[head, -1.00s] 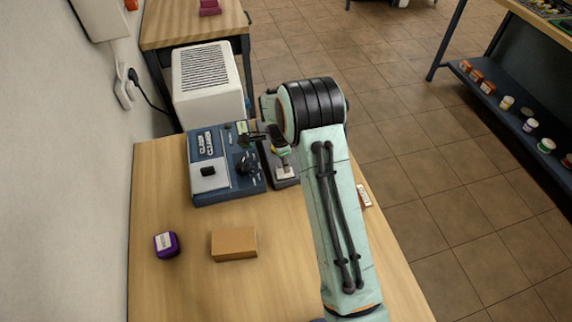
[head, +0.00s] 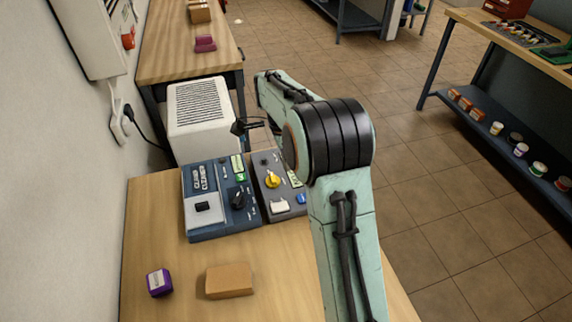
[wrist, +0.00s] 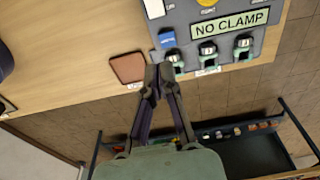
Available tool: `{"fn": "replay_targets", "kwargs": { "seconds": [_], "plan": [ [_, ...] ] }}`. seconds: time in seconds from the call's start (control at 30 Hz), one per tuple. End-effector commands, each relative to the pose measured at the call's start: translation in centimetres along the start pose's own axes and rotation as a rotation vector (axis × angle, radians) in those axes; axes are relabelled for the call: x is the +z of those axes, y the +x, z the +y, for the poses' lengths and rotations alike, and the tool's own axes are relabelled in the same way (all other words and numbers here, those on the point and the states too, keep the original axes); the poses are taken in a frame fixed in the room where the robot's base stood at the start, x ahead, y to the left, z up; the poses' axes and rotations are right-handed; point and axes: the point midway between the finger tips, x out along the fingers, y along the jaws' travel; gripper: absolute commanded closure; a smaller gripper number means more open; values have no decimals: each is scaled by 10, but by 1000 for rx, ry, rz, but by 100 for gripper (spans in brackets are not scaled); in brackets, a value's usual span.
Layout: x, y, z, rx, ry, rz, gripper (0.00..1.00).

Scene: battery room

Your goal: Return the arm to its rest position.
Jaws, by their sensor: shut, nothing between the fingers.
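My arm (head: 345,220) is pale green with black joint rings. It rises from the bottom of the head view and bends at a black-banded elbow (head: 335,138). My gripper (head: 240,127) shows dark and small left of the elbow, above the far side of the two instruments. In the wrist view, my gripper's fingers (wrist: 160,75) meet at their tips, shut and empty. They overlap the near edge of the grey instrument in that picture; nothing is held. Part of the forearm is hidden behind the elbow.
A blue instrument (head: 203,222) and a grey instrument (head: 284,214) stand on the wooden table (head: 180,306). A cardboard box (head: 229,281) and purple box (head: 159,283) lie nearer. A white vented unit (head: 199,125) stands behind. Tiled floor (head: 430,180) lies open to the right.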

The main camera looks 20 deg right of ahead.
Motion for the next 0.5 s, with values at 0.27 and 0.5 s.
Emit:
{"fn": "replay_targets", "kwargs": {
  "seconds": [0.27,0.5],
  "plan": [
    [0,0,0,0,0,0,100],
    [-3,-42,-5,-93,6,5,100]
  ]
}}
